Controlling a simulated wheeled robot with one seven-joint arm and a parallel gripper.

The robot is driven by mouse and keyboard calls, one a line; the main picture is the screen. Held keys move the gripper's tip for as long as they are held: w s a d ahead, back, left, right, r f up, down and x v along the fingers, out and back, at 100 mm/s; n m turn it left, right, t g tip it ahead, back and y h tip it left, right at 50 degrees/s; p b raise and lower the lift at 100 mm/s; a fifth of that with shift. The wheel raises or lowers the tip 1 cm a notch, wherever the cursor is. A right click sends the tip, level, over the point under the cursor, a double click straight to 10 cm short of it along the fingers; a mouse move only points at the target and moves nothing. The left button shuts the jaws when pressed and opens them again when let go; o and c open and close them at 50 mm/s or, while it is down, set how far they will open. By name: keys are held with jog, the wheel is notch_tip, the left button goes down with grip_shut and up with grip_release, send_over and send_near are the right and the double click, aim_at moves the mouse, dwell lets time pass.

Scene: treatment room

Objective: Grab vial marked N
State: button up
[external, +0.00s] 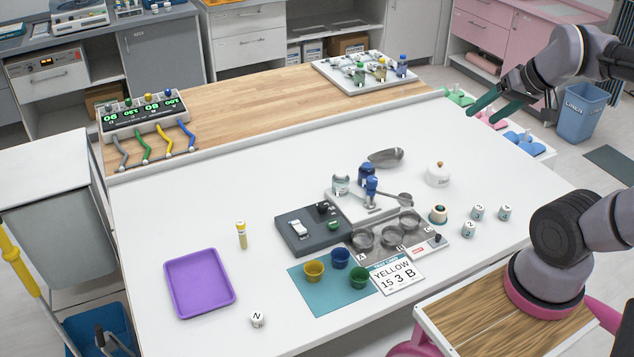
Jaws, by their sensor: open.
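A small white vial with a dark letter on top, which looks like N (258,319), stands near the front edge of the white table (190,345). My gripper (483,116) is at the upper right of the external view, above the table's right edge. Its green fingers are apart with nothing between them. It is far from the N vial. A slim yellow-capped vial (241,234) stands right of the tray; no letter is readable on it.
White pieces marked with numbers (470,227) stand at the table's right. Glass dishes (386,240), a dark grey box (311,233), coloured cups on a teal mat (308,296) and a YELLOW 15 3 B card (397,277) fill the middle. Table around the N vial is clear.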

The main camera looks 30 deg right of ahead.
jog(key=shift+o, duration=0.4)
jog(key=w+a+f+m+g+y, duration=0.1)
jog(key=w+a+f+g+y, duration=0.25)
jog(key=w+a+f, duration=0.6)
jog(key=w+a+f+m+g+y, duration=0.15)
jog(key=w+a+f+g, duration=0.4)
jog(key=a, duration=0.65)
jog(key=m+g+y, duration=0.4)
jog(key=m+y, duration=0.1)
jog(key=m, duration=0.1)
send_near(256, 316)
jog(key=shift+m, duration=0.25)
jog(key=x, duration=0.7)
jog(key=f+x, duration=0.1)
jog(key=x, duration=0.2)
grip_shut()
